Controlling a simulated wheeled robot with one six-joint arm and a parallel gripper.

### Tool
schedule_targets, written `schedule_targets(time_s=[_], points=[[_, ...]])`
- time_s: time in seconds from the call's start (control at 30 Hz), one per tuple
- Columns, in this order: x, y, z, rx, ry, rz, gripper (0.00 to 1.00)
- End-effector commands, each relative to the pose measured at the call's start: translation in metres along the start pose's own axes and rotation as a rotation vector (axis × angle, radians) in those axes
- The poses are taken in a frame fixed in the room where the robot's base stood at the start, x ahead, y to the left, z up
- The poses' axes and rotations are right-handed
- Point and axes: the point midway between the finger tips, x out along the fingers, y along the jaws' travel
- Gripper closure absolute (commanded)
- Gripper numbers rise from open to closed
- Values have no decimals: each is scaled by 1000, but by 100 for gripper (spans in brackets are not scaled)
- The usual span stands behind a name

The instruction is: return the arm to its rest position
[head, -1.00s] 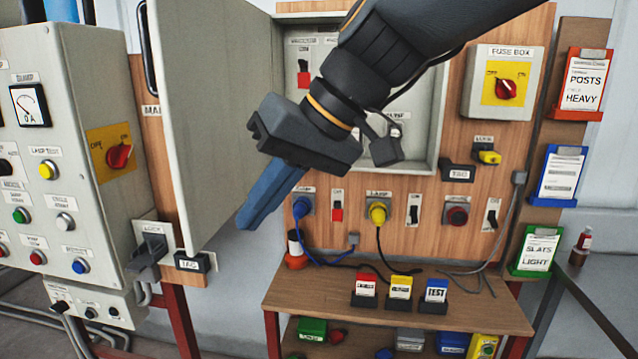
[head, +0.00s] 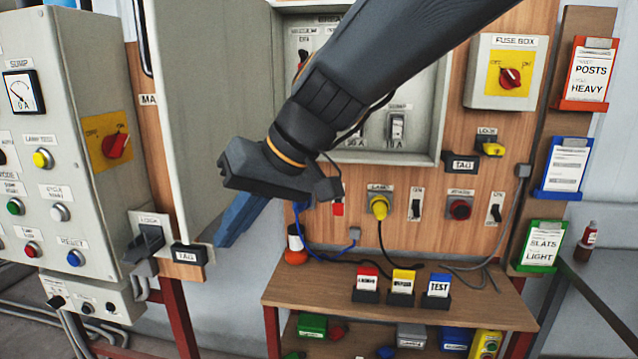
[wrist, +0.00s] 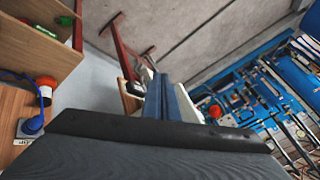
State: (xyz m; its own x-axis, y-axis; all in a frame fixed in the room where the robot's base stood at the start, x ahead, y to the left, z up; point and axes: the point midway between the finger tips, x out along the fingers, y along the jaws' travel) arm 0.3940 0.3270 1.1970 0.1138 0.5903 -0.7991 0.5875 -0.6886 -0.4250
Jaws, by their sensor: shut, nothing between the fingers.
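My gripper (head: 228,232) has blue fingers pressed together with nothing between them. In the head view it points down and left, in front of the lower edge of the open grey cabinet door (head: 205,130). My dark arm reaches in from the top right and covers part of the open breaker cabinet and the blue plug's socket. In the wrist view the shut blue fingers (wrist: 168,98) point away from the camera.
A grey control box (head: 60,150) stands at left, with a lock handle (head: 146,241) beside the door. A wooden shelf (head: 330,290) with several coloured cards is below right. The fuse box (head: 506,72) and card holders are at right. Blue tool panel (wrist: 262,95) shows in the wrist view.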

Motion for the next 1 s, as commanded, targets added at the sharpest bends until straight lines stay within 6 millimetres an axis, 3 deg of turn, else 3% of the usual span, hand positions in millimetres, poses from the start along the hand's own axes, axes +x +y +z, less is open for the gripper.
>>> schedule_targets(time_s=[0.2,1.0], points=[[16,-20,-16,1,0,1,100],[-57,74,29,8,3,3,100]])
